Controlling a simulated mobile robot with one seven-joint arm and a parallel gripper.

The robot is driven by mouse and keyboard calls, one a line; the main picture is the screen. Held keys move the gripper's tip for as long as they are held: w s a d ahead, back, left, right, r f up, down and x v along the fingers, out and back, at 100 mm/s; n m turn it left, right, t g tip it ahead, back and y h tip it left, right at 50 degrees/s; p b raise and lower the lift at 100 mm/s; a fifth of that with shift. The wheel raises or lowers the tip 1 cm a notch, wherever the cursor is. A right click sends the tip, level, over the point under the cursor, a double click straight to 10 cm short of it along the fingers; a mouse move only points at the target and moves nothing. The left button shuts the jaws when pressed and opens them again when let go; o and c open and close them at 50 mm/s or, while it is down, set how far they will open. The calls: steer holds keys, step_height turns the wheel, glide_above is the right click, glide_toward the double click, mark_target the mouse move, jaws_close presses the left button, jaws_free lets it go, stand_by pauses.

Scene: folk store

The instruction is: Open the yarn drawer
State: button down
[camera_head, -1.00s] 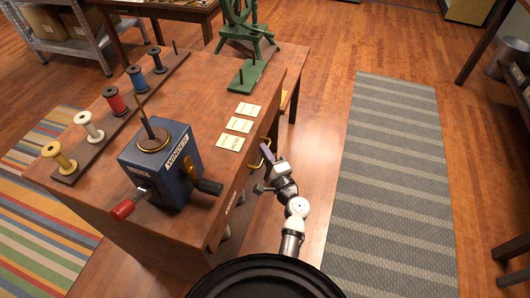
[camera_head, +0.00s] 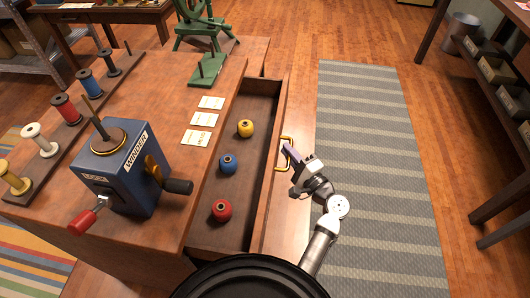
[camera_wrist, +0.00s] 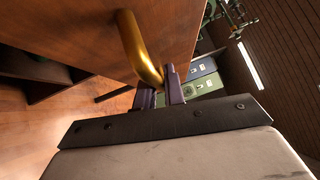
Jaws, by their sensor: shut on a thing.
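The yarn drawer (camera_head: 268,185) is pulled well out of the right side of the wooden table. Inside lie a yellow yarn ball (camera_head: 245,128), a blue one (camera_head: 228,164) and a red one (camera_head: 221,210). A brass handle (camera_head: 286,140) is on the drawer's front. My gripper (camera_head: 288,153) is at this handle, with its fingers closed around it. In the wrist view the handle (camera_wrist: 138,48) runs down between the fingertips of my gripper (camera_wrist: 160,88). The part of the handle between the fingers is hidden.
A striped grey rug (camera_head: 370,170) lies on clear floor at right. Shelves (camera_head: 500,100) stand farther right.

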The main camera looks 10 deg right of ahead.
steer(key=s+d+b, duration=0.1)
steer(key=s+d, duration=0.1)
steer(key=d, duration=0.5)
steer(key=shift+s, duration=0.1)
steer(key=c, duration=1.5)
jaws_free()
steer(key=b+v, duration=0.2)
steer(key=v, duration=1.1)
steer(key=shift+s+b, duration=0.3)
steer(key=shift+s, duration=0.05)
steer(key=shift+d, duration=0.15)
